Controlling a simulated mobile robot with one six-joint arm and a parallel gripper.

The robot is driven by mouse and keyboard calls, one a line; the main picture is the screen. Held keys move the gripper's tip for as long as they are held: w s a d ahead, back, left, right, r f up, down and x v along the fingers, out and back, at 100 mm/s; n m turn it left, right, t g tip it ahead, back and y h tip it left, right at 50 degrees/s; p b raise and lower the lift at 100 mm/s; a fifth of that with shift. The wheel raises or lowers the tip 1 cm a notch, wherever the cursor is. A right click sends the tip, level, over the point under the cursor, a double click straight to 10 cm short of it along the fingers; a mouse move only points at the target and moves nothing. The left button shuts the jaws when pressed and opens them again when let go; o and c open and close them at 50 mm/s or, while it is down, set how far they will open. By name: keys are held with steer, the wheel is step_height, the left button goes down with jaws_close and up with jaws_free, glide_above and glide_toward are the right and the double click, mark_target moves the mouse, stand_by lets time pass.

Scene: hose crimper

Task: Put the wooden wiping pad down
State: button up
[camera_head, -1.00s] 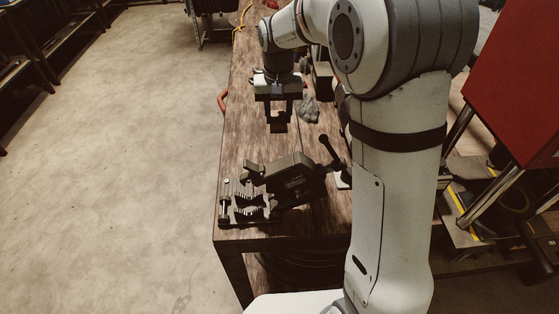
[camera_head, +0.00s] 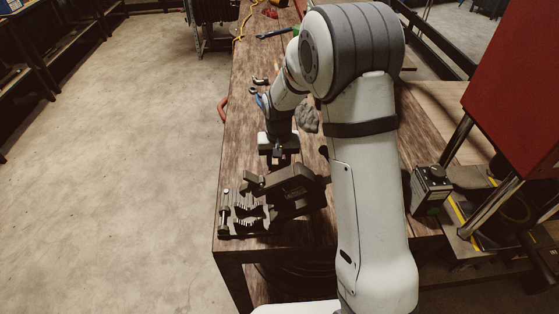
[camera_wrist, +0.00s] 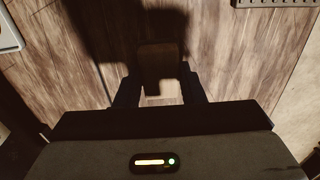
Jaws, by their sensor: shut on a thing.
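The wooden wiping pad (camera_wrist: 160,64) is a small brown block between the two dark fingers of my gripper (camera_wrist: 158,92) in the wrist view. My gripper is shut on it, over the wooden bench top (camera_wrist: 75,65). A dark shadow of gripper and pad lies on the planks. I cannot tell whether the pad touches the bench. In the head view my gripper (camera_head: 278,156) is low over the bench, just behind the dark hose crimper (camera_head: 290,184). The pad is hard to make out there.
The crimper stands at the bench's near end, close to my gripper. A grey rag (camera_head: 307,119) lies to the right behind the gripper. Small tools (camera_head: 257,88) lie farther back. Bare bench shows left of the gripper. A dark box (camera_head: 430,190) stands at the right.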

mark_target(279, 166)
steer(key=shift+s, duration=0.1)
steer(key=shift+f, duration=0.2)
steer(key=o, duration=1.1)
step_height(279, 166, up, 12)
steer(key=shift+r+b, duration=0.25)
steer(key=shift+b, duration=0.7)
